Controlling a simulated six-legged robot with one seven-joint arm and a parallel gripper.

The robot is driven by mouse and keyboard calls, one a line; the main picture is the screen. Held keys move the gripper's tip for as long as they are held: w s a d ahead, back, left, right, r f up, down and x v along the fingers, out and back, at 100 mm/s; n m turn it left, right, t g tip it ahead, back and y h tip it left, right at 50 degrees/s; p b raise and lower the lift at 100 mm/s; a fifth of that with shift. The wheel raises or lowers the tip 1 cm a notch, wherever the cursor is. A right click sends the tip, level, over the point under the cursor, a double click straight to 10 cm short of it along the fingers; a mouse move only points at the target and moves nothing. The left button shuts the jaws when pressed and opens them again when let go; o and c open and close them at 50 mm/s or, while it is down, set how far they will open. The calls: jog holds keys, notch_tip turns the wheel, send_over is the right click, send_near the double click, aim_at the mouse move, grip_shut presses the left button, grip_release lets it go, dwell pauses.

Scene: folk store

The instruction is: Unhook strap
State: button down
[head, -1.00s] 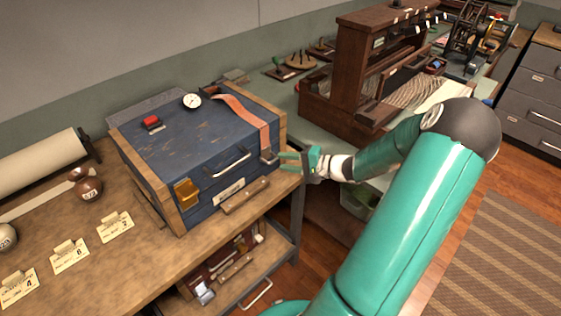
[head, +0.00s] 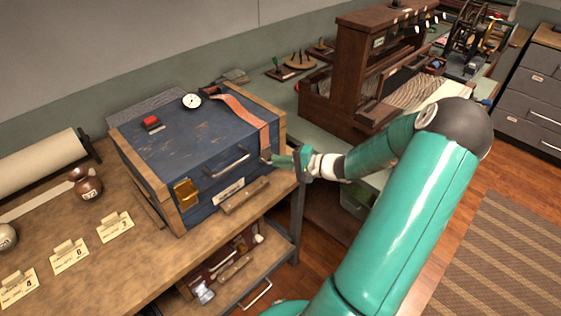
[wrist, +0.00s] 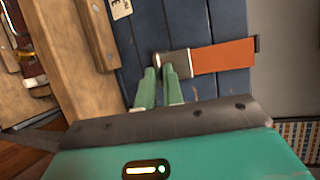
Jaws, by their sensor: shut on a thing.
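The orange-brown strap (head: 243,113) runs over the lid of the blue case (head: 190,143) and down its front near the right end. In the wrist view the strap (wrist: 222,57) ends in a dark metal end piece (wrist: 174,64) with a bright tip. My gripper (head: 277,161) is at the lower end of the strap at the case's front right. In the wrist view my gripper's green fingers (wrist: 161,82) are close together at the end piece. The fingertips hide part of it, and the hook behind it is not visible.
The case has a front handle (head: 227,167), a brass latch (head: 186,192) and a wooden right edge strip. It stands on a wooden bench (head: 120,262) with numbered cards. A dark wooden loom (head: 350,75) stands behind my arm. Open floor lies at the right.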

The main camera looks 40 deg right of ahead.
jog(key=shift+s+r, duration=0.1)
jog(key=s+r+m+g+h, duration=0.1)
jog(key=s+r+g, duration=0.1)
jog(key=r+g, duration=0.4)
jog(key=s+r+m+g+h, duration=0.1)
jog(key=s+r+m+g, duration=0.1)
jog(key=r+g, duration=0.5)
jog(key=shift+s+r+g, duration=0.3)
jog(key=shift+s+r, duration=0.35)
jog(key=shift+r, duration=0.1)
jog(key=shift+w, duration=0.1)
jog(key=c, duration=1.5)
grip_release()
jog(key=shift+w, duration=0.15)
jog(key=v, duration=1.4)
jog(key=shift+s, duration=0.25)
